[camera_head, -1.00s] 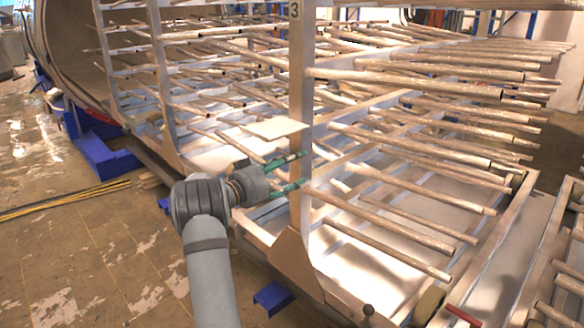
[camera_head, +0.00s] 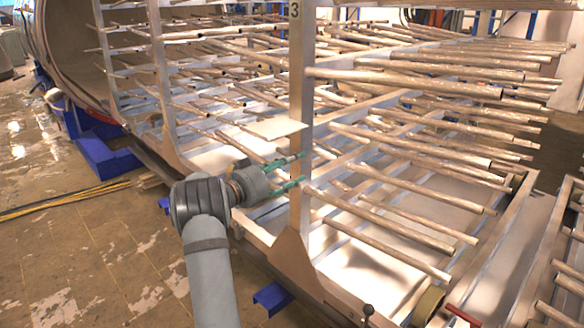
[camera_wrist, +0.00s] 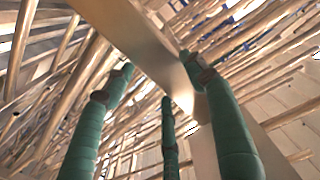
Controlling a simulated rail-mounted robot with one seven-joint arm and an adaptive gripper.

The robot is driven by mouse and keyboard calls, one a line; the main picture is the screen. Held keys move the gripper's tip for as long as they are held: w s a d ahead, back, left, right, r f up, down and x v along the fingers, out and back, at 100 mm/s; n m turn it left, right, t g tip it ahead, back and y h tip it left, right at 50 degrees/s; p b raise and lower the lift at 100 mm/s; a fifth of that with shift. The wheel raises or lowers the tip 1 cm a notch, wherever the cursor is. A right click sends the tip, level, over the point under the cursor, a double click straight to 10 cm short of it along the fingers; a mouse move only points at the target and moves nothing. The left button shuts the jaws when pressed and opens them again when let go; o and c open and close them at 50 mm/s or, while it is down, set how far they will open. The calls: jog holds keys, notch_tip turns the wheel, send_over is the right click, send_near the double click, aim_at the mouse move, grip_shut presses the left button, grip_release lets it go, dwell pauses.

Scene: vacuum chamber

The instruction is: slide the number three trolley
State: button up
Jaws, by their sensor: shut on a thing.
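The number three trolley is a long metal rack with upright posts and many rods sticking out sideways. Its front post (camera_head: 301,110) carries the number 3 near the top of the head view. My gripper (camera_head: 302,168) has its green fingers around this post at its lower part, above the flared foot. In the wrist view, the flat metal post (camera_wrist: 150,50) runs diagonally between the green fingers (camera_wrist: 165,90), which are shut on it. Where the fingers touch the far side of the post is partly hidden.
A round chamber opening (camera_head: 62,50) stands at the upper left, with blue supports (camera_head: 105,155) below. Yellow cables (camera_head: 65,200) lie on the worn floor, left of my arm. Another rack with a red handle (camera_head: 463,316) is at the lower right.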

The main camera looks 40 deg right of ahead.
jog(key=shift+a+f+b, duration=0.25)
jog(key=shift+a+b, duration=0.05)
jog(key=shift+b, duration=0.15)
jog(key=shift+w+a+r, duration=0.1)
jog(key=shift+a, duration=0.1)
jog(key=o, duration=1.4)
jog(key=shift+a+r, duration=0.1)
jog(key=o, duration=0.3)
jog(key=a, duration=1.2)
jog(key=shift+s, duration=0.2)
jog(key=shift+d, duration=0.15)
jog(key=d, duration=1.2)
jog(key=shift+w+d+r+p, duration=0.1)
jog(key=shift+p, duration=0.2)
